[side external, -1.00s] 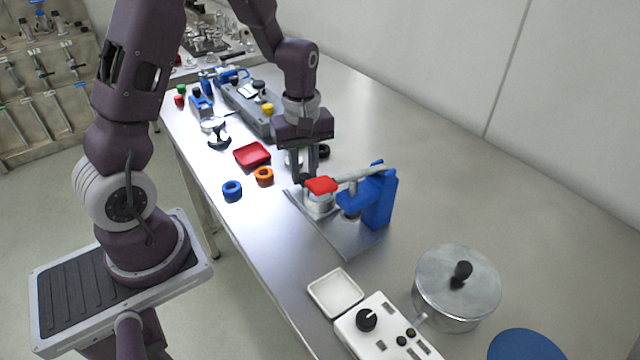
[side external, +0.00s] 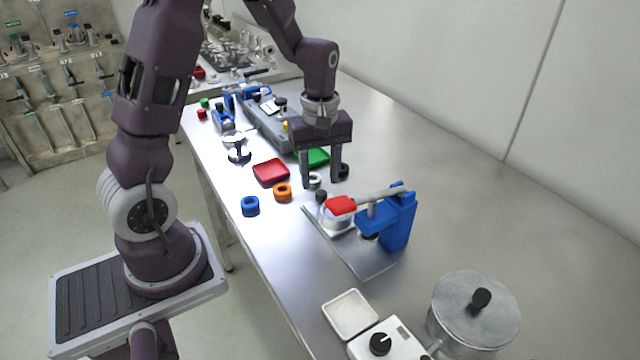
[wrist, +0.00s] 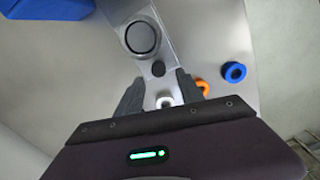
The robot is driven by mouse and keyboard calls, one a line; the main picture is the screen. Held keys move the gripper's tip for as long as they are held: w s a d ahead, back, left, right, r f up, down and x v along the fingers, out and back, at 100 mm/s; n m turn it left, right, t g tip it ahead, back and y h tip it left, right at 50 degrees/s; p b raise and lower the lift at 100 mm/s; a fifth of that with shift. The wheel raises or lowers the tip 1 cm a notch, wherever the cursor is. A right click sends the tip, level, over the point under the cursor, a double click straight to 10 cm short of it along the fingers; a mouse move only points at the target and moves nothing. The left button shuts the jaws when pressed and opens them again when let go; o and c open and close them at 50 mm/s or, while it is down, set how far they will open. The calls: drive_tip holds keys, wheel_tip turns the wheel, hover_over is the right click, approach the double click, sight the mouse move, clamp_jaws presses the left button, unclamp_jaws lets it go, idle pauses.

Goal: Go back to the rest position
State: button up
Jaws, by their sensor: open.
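My gripper (side external: 320,183) is open and empty above the table, just behind the blue press (side external: 398,222) in the side view. Its two fingers point down, apart from the press's red-tipped handle (side external: 341,205). In the wrist view my gripper (wrist: 160,88) has its fingers spread. A white ring (wrist: 164,102) shows between them, below; it also shows in the side view (side external: 315,179). I cannot tell the exact height of the fingertips. No marker of the rest position shows.
The press's metal base plate (side external: 370,262) lies in front of the gripper. An orange ring (side external: 283,191), a blue ring (side external: 250,206), a black ring (side external: 343,171), a red tray (side external: 270,172) and a green tray (side external: 316,157) are close by. A lidded pot (side external: 470,305) stands nearer. The right tabletop is clear.

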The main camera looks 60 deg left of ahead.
wheel_tip(320, 180, up, 4)
drive_tip(key=s+d+r+m+t, duration=0.3)
drive_tip(key=s+d+r+m, duration=0.4)
drive_tip(key=r, duration=0.3)
drive_tip(key=s+d+r+m+t, duration=0.2)
drive_tip(key=s+d+m, duration=0.2)
drive_tip(key=s+m, duration=0.4)
drive_tip(key=shift+s+r+t, duration=0.25)
drive_tip(key=shift+s+t, duration=0.05)
drive_tip(key=shift+s, duration=0.9)
